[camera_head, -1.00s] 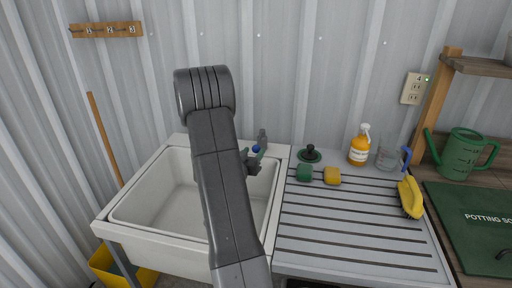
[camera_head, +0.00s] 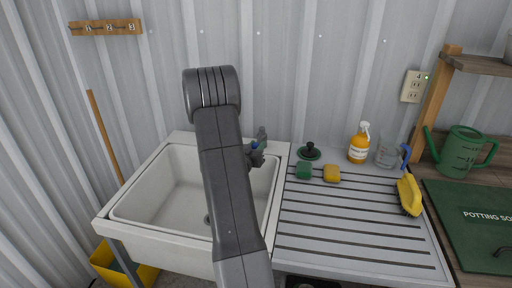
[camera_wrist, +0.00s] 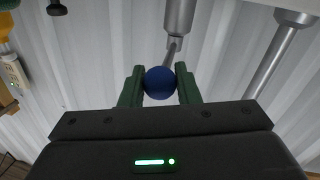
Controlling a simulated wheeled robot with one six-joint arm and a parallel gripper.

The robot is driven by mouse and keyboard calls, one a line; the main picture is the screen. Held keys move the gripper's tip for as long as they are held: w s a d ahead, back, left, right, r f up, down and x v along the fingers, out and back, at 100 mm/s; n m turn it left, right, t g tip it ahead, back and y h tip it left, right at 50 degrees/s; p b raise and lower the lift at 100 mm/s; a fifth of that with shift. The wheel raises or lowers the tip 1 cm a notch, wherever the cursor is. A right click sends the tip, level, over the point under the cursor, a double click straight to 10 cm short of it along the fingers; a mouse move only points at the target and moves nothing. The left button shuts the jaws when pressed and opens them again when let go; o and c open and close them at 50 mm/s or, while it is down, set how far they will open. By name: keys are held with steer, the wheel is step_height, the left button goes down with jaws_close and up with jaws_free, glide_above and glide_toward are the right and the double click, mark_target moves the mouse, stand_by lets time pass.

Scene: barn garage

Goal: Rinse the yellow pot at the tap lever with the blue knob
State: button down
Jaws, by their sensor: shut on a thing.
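The blue knob (camera_wrist: 159,83) sits on the end of a thin metal lever from the tap (camera_wrist: 180,20), in the wrist view. My gripper (camera_wrist: 160,88) has its two green fingers closed on either side of the knob. In the head view my gripper (camera_head: 257,156) is at the tap by the sink's back right corner, and the knob (camera_head: 254,146) is partly hidden. The yellow pot (camera_head: 332,173) is small and rests on the grey drainboard, right of the sink and apart from my gripper.
The white sink (camera_head: 150,195) is empty where visible; my arm hides part of it. On the drainboard (camera_head: 340,235) are a green pot (camera_head: 304,170), a dark plug (camera_head: 309,152), an orange bottle (camera_head: 359,145), a clear jug (camera_head: 388,154) and a yellow brush (camera_head: 409,195). The drainboard's front is clear.

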steer(key=shift+d+f+b, duration=0.1)
steer(key=shift+b, duration=0.2)
steer(key=shift+d+f+n+t+y+b, duration=0.15)
steer(key=shift+d+n+t+y+b, duration=0.3)
steer(key=shift+b, duration=0.7)
steer(key=y+b, duration=0.1)
steer(key=d+n+y+b, duration=0.1)
steer(key=b, duration=0.1)
steer(key=shift+s+d+r, duration=0.1)
steer(key=shift+r, duration=0.15)
steer(key=c, duration=1.1)
jaws_free()
steer(key=shift+s, duration=0.1)
